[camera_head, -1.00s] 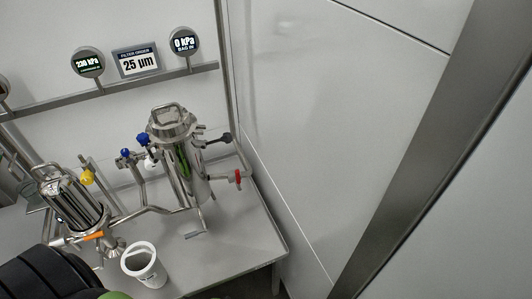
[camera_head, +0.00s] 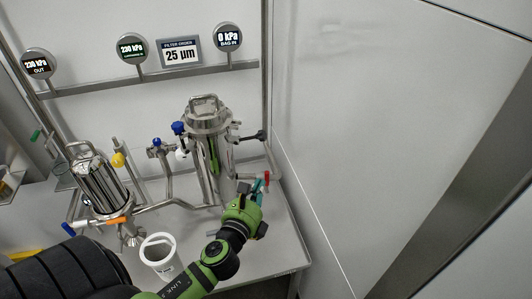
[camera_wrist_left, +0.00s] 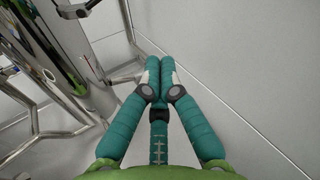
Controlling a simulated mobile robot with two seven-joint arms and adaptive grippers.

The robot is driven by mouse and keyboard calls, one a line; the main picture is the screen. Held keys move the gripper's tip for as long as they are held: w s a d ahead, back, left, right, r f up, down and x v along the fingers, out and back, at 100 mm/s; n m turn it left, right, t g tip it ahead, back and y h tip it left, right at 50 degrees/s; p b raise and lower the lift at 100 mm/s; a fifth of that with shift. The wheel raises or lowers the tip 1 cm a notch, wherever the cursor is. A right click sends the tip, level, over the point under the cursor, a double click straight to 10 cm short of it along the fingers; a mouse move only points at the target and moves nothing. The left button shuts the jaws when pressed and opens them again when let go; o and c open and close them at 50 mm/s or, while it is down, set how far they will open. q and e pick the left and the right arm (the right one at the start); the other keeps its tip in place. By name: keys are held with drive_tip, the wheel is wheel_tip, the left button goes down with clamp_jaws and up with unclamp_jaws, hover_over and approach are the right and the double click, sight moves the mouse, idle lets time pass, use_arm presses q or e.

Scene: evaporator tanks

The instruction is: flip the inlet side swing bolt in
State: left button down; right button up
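The steel filter housing (camera_head: 205,165) with a clamped lid (camera_head: 207,115) and top handle stands upright on the grey bench. The inlet side swing bolt is too small to single out at its lid. A black-ended rod (camera_head: 252,136) sticks out at the housing's right. My right gripper is not in view.
A second steel vessel (camera_head: 100,185) stands at the left, with a white cup (camera_head: 160,255) in front. Gauges (camera_head: 131,47) hang on a rail behind. A wall panel (camera_head: 370,130) bounds the right side.

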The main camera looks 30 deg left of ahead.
sight(248, 138)
use_arm(q)
drive_tip(key=w+a+r+p, duration=0.2)
drive_tip(key=w+a+p, duration=0.2)
drive_tip(key=w, duration=0.6)
drive_tip(key=shift+w+a+r, duration=0.2)
drive_tip(key=shift+a, duration=0.05)
idle(0.4)
drive_tip(key=shift+r+n, duration=0.3)
drive_tip(key=shift+a+r+p, duration=0.1)
drive_tip(key=shift+r+p, duration=0.1)
drive_tip(key=shift+p, duration=0.1)
